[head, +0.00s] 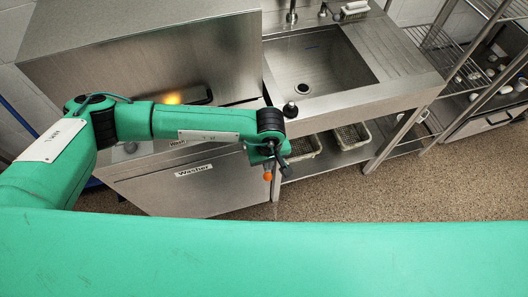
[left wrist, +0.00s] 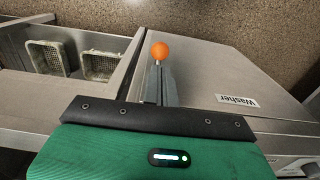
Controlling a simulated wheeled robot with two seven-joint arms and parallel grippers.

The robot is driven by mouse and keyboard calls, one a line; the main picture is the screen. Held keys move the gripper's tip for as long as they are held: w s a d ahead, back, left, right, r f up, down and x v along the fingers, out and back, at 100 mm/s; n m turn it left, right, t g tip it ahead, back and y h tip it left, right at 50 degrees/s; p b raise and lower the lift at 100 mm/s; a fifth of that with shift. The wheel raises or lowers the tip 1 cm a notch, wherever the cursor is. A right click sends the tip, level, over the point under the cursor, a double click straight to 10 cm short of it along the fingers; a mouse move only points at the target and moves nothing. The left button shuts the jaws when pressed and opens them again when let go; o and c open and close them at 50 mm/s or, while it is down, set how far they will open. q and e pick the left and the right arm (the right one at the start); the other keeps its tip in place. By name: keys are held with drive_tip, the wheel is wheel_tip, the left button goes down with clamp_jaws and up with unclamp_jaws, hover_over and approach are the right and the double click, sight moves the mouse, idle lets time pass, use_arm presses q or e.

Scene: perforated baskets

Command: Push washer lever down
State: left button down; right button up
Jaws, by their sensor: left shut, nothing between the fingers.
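The stainless steel washer (head: 150,190) stands at the left in the head view, with a "Washer" label on its front. It also shows at the right in the left wrist view (left wrist: 255,80). An orange ball (head: 267,176), possibly the lever's knob, is at the washer's right front corner. In the left wrist view the ball (left wrist: 160,51) is just beyond my fingertips. My left gripper (head: 277,163) is shut and empty, pointing down beside the ball; its fingers (left wrist: 158,80) show in the wrist view. Contact cannot be told. The lever's shaft is not clearly visible.
Perforated baskets (head: 351,137) sit on the shelf below. A wire rack (head: 455,65) is at the right. The speckled floor (head: 400,190) in front is clear.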

use_arm(q)
wheel_tip(320, 180, up, 8)
drive_tip(key=p, duration=0.2)
idle(0.4)
drive_tip(key=shift+f, duration=0.1)
